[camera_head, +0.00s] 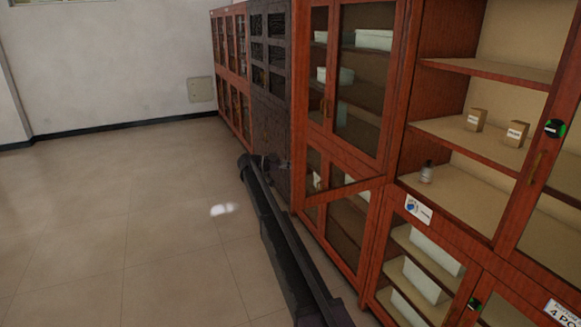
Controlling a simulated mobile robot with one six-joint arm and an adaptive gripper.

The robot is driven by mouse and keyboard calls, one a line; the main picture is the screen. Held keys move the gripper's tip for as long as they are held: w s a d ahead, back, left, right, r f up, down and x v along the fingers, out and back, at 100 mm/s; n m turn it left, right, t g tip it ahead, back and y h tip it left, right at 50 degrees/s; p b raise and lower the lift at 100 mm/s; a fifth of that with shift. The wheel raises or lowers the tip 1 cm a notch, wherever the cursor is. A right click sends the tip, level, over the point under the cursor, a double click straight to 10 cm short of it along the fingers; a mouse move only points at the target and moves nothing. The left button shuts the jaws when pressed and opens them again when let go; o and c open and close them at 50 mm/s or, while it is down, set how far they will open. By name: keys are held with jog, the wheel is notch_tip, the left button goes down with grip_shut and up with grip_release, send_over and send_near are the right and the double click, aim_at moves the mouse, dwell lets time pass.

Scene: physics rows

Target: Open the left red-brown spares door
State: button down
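A red-brown glazed cabinet stands at centre right. Its lower glazed door (343,194) shows a slanting top rail that runs out to the left from the cabinet front. This door appears swung outward, with the interior showing above the rail, but I cannot read a spares label on it. My dark arm reaches up from the bottom centre. My gripper (279,163) is at its far end, left of this door and in front of the dark cabinet. It is small and dark; I cannot tell its finger opening or any contact.
A dark cabinet (270,110) and more red-brown cabinets (230,60) stand farther back. Open shelves at right hold small boxes (476,119) and a bottle (427,172). An upper glazed door (360,100) has a handle. The tiled floor (120,220) at left is clear.

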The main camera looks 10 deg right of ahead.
jog(key=shift+w+d, duration=0.1)
jog(key=shift+d, duration=0.3)
jog(key=c, duration=0.7)
grip_release()
jog(key=shift+d, duration=0.15)
jog(key=shift+s+a, duration=0.2)
jog(key=shift+a, duration=0.25)
jog(key=shift+d, duration=0.1)
jog(key=shift+r, duration=0.15)
